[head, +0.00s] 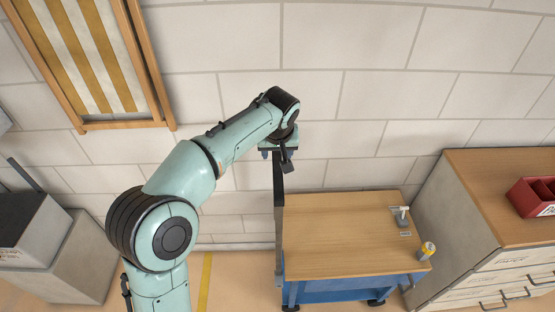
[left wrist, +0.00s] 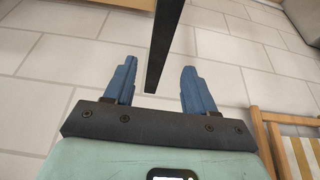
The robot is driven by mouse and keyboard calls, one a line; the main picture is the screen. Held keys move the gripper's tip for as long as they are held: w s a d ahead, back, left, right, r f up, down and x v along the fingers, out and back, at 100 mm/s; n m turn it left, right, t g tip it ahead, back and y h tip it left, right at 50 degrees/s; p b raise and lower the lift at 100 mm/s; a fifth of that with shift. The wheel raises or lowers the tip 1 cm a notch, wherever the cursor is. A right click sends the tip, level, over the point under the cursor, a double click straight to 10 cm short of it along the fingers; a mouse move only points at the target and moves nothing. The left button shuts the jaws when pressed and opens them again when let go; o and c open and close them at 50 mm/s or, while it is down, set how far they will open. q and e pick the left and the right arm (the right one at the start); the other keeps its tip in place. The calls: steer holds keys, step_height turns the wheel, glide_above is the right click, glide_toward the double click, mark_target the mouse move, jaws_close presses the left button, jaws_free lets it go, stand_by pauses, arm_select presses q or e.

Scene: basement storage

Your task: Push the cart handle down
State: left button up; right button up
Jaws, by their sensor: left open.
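The cart (head: 345,235) has a wooden top and a blue frame and stands against the wall. Its dark handle (head: 279,225) rises upright at the cart's left end. My left gripper (head: 277,154) is at the top of the handle, partly hidden by its own wrist. In the left wrist view the dark handle bar (left wrist: 165,40) runs in between the two open blue fingers of the left gripper (left wrist: 158,66). Visible gaps separate the bar from both fingers, and its end stops short of the palm. My right gripper is in neither view.
A drawer cabinet (head: 485,215) with a red bin (head: 535,197) stands right of the cart. A spray-like item (head: 401,216) and a small yellow-white item (head: 427,250) are at the cart's right end. A striped wooden-framed chair (head: 95,50) hangs on the wall. Grey boxes stand left.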

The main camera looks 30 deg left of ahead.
mark_target(277, 161)
arm_select(q)
steer(key=x, duration=0.6)
steer(key=shift+w+f, duration=0.1)
steer(key=shift+w, duration=0.05)
jaws_close()
